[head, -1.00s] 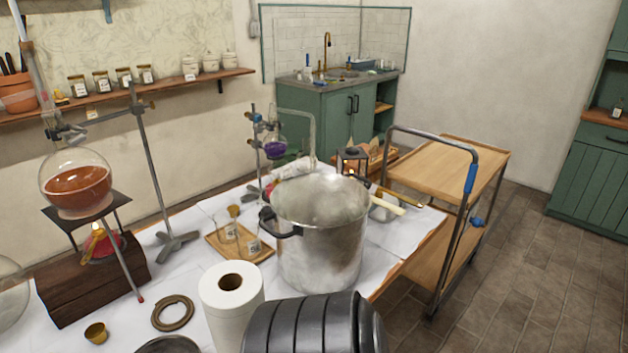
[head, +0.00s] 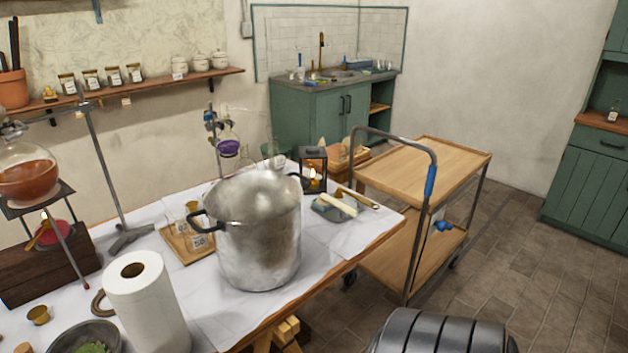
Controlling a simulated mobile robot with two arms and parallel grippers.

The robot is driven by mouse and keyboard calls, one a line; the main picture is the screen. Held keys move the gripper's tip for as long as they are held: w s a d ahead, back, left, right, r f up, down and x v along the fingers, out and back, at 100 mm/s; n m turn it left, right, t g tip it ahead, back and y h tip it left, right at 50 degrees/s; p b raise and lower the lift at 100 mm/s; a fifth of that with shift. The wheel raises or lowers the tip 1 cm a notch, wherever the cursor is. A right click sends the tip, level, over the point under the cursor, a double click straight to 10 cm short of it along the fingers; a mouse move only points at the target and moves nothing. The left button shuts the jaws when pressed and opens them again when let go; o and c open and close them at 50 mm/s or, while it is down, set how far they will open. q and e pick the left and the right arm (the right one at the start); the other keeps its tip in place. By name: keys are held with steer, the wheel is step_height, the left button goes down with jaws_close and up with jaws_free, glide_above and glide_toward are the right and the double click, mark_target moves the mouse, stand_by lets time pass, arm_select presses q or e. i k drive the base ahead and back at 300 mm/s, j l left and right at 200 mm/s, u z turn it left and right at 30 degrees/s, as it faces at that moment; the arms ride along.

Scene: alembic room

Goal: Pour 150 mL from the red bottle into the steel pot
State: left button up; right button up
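The steel pot (head: 262,250) stands upright on the white-covered table in the head view, near the table's right front edge. It is large and shiny, with dark side handles and a dull grey top. I cannot make out its inside. I see no bottle that I can surely call the red bottle. A round flask with red-brown liquid (head: 28,180) stands on a stand at the left edge, above a red burner-like vessel (head: 50,236). Neither of my grippers is in view.
A paper towel roll (head: 150,310), a bowl (head: 85,337) and a wooden tray (head: 183,250) with small glassware are left of the pot. A lantern (head: 313,172) stands behind it. A wooden trolley (head: 425,165) is right of the table. A dark ribbed shape fills the bottom right.

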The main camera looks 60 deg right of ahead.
mark_target(254, 218)
steer(key=z, duration=1.6)
steer(key=j+z, duration=0.1)
steer(key=j, duration=0.45)
steer(key=k+j+z, duration=0.15)
steer(key=j, duration=0.45)
steer(key=j+z, duration=0.1)
steer(key=j, duration=0.45)
steer(key=i+j, duration=0.2)
steer(key=i, duration=0.25)
steer(key=k, duration=0.5)
steer(key=i+z, duration=0.2)
steer(key=i, duration=0.35)
steer(key=i+j+z, duration=0.25)
steer(key=i, duration=0.3)
steer(key=l, duration=0.1)
